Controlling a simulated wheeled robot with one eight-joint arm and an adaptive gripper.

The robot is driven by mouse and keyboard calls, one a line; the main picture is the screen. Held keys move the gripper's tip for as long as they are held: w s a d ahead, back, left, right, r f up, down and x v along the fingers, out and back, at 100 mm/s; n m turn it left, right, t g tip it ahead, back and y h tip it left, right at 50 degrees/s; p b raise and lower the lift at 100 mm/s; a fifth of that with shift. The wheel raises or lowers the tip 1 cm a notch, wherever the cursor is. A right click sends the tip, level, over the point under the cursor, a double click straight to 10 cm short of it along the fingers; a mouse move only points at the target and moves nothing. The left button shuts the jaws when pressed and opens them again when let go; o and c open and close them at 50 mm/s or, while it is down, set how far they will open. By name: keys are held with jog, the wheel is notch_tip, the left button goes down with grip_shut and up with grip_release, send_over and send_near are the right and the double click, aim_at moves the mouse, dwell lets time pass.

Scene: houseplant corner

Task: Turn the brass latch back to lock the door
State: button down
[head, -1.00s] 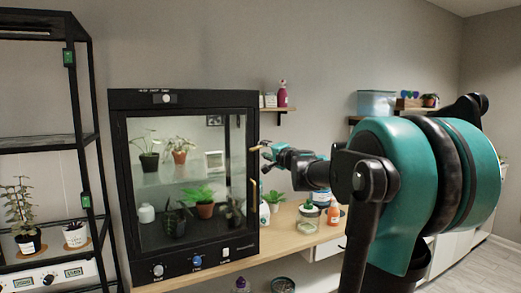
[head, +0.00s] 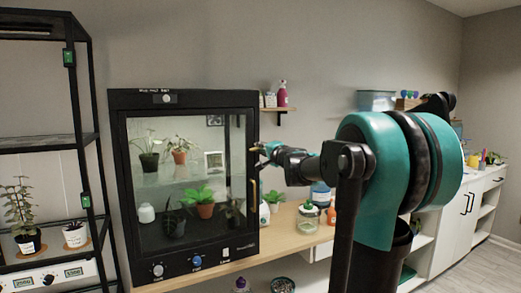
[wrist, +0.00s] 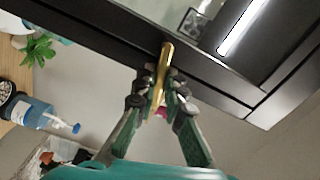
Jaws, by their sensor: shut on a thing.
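The brass latch (head: 254,149) sits on the right edge of the black plant cabinet's glass door (head: 150,180), above the vertical brass handle (head: 253,190). The door looks closed against its frame. My gripper (head: 263,154) reaches the latch from the right. In the wrist view, the latch (wrist: 167,52) shows as a slim golden bar, and my gripper's fingertips (wrist: 158,85) are shut on it from both sides. The lower part of the bar is partly hidden between the fingers.
Potted plants (head: 204,201) stand inside the cabinet. A wooden counter (head: 285,240) to the right holds bottles and a jar (head: 307,220) below my forearm. A small wall shelf (head: 278,109) hangs above. A black rack (head: 75,140) stands at left.

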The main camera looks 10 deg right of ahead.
jog(key=shift+m, duration=1.7)
jog(key=c, duration=1.6)
grip_release()
jog(key=v, duration=1.2)
